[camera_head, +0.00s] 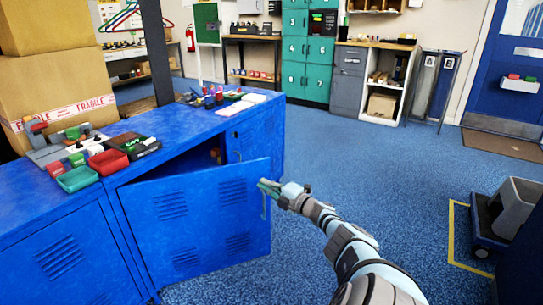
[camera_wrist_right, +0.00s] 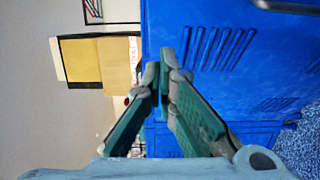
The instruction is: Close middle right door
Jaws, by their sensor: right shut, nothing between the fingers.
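The middle right door (camera_head: 203,222) is a blue louvred metal door on the blue cabinet (camera_head: 190,122). It stands partly open, its left side at the cabinet and its free edge swung out to the right. A dark gap shows behind its top edge. My right gripper (camera_head: 264,187) is at the door's free edge, near the upper corner by the handle. In the right wrist view, the shut, empty fingers (camera_wrist_right: 162,78) are in front of the blue louvred door (camera_wrist_right: 225,70). I cannot tell whether they touch it. My left gripper is not in view.
Red and green trays (camera_head: 80,178), small tools and a white pad (camera_head: 228,108) lie on the cabinet top. Cardboard boxes (camera_head: 55,70) stand behind it at left. The blue floor (camera_head: 350,150) is open to the right. A low cart (camera_head: 490,225) stands at far right.

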